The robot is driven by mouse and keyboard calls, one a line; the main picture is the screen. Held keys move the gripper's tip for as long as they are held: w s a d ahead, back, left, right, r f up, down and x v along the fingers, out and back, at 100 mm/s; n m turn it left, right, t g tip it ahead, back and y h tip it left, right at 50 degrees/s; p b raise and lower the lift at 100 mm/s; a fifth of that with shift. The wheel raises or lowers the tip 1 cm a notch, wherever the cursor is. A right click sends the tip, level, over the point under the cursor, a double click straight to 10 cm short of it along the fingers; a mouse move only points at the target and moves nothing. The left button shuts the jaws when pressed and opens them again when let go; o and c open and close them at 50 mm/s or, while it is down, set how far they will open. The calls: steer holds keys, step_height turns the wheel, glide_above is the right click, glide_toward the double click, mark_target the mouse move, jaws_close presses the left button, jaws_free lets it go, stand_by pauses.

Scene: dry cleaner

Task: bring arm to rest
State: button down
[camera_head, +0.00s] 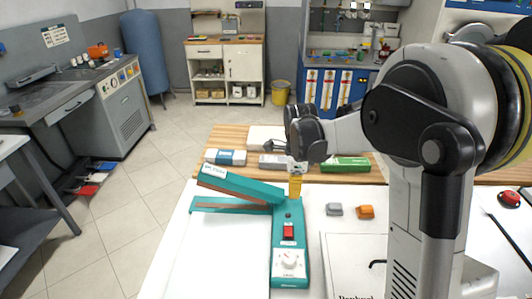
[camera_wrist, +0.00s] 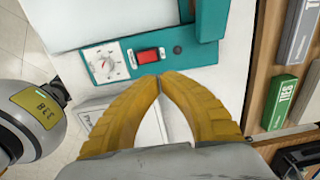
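My gripper (camera_head: 296,186) hangs over the white work table, close to the green heat-sealing device (camera_head: 289,230). In the wrist view the yellow fingers of my gripper (camera_wrist: 160,80) meet at their tips with nothing between them. The device has a red switch and a white dial, and these also show past the fingertips in the wrist view (camera_wrist: 125,62). Its green upper arm slants up to the left in the head view. I cannot tell whether the fingertips touch the device. My arm stands bent at the right of the head view.
A grey block (camera_head: 334,210) and an orange block (camera_head: 366,212) lie right of the device. Several boxes, including a green one (camera_head: 345,164), stand on the wooden strip (camera_head: 235,138) behind. A red button (camera_head: 509,198) is at the far right. Floor (camera_head: 125,190) is open at left.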

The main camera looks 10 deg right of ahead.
steer(key=s+a+r+n+t, duration=0.2)
steer(key=s+r+n+t, duration=0.1)
steer(key=s+n, duration=0.7)
steer(key=s+a+r+n+t+b, duration=0.1)
steer(key=s+a+r+n+t, duration=0.2)
steer(key=s+r+n, duration=0.3)
steer(key=s+n, duration=0.5)
steer(key=shift+s+n+t, duration=0.2)
steer(key=shift+n+t, duration=0.1)
steer(key=shift+t, duration=0.1)
